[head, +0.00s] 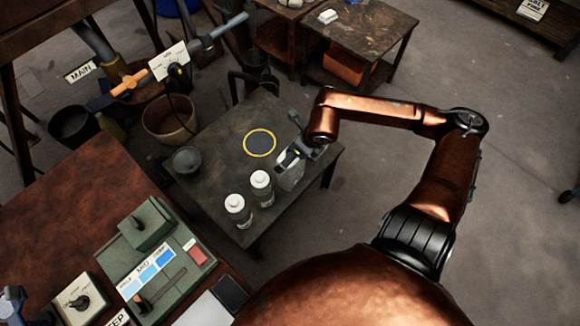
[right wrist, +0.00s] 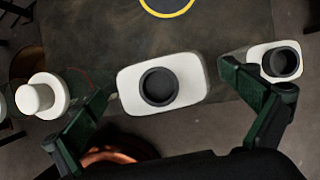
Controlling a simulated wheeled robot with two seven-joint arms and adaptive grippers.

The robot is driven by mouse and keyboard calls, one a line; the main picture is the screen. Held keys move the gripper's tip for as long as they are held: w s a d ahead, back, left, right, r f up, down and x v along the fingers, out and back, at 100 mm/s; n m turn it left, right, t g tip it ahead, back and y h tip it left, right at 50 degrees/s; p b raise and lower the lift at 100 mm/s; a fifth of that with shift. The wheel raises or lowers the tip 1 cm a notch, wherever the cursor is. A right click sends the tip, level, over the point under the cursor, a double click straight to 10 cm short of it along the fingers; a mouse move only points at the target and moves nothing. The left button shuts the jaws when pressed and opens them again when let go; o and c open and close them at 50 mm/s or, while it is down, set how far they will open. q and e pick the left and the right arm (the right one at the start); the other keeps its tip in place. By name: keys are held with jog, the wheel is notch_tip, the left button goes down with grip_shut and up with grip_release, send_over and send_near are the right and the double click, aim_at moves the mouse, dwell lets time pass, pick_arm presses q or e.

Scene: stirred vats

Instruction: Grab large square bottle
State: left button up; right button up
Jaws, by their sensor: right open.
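The large square bottle (right wrist: 130,90) is white with rounded corners and a black round cap, seen from above in the right wrist view. My right gripper (right wrist: 164,82) is open, with one dark green finger on each side of it. My left gripper is not in view.
Two round bottles with white caps (head: 238,212) (head: 262,188) stand left of the square bottle on the dark table (head: 215,140). A yellow-ringed dark disc (head: 260,143) and a dark bowl (head: 187,160) are also there. A control panel (head: 165,265) is at lower left.

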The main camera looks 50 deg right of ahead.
jog(key=shift+c, duration=0.7)
jog(key=c, duration=1.4)
jog(key=shift+r, duration=0.2)
